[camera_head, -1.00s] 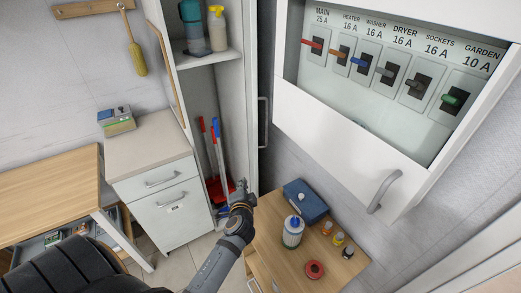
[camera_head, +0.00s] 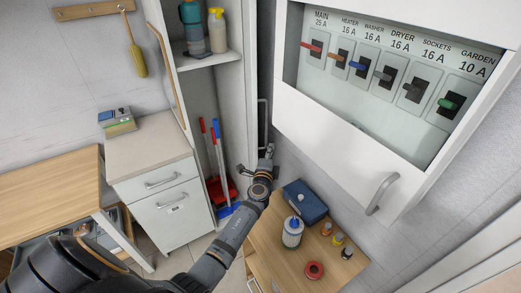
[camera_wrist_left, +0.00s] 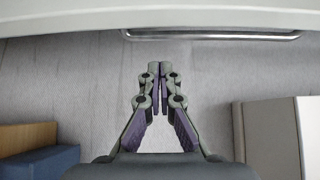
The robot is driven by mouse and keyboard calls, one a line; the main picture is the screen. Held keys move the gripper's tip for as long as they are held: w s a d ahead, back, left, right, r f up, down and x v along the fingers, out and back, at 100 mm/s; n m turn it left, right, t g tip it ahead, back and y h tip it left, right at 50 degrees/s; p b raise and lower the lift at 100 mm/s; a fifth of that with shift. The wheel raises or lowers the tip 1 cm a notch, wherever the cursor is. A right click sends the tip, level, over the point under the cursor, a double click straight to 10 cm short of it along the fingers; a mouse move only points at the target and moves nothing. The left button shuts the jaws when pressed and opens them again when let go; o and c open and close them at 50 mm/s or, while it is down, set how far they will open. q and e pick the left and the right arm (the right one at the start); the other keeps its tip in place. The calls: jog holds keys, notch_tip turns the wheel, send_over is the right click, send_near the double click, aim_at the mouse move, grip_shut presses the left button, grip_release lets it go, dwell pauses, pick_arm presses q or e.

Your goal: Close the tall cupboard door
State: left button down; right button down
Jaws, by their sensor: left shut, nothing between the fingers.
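The tall cupboard (camera_head: 232,100) stands open in the middle of the head view. Its white door (camera_head: 252,95) is swung outward on the right side and seen nearly edge-on. The door's grey bar handle (camera_head: 263,122) faces right, and in the left wrist view what appears to be this handle (camera_wrist_left: 210,36) runs across the top below a white panel edge. My left gripper (camera_head: 268,152) is just below the handle, on the outer side of the door. Its fingers (camera_wrist_left: 160,72) are shut and empty; contact with the door cannot be told. My right gripper is out of view.
A breaker box (camera_head: 335,118) hangs at the right. Below it, a wooden-topped cabinet (camera_head: 270,240) carries a blue box (camera_head: 305,200), a white bottle (camera_head: 292,232) and small items. Shelf bottles and red and blue tools (camera_head: 217,160) stand inside the cupboard. A drawer unit (camera_head: 160,195) is left.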

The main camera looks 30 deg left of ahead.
pick_arm(q)
jog(key=a, duration=0.1)
jog(key=s+a+p, duration=0.1)
jog(key=a, duration=0.1)
jog(key=shift+s+a, duration=0.25)
jog(key=shift+s, duration=0.1)
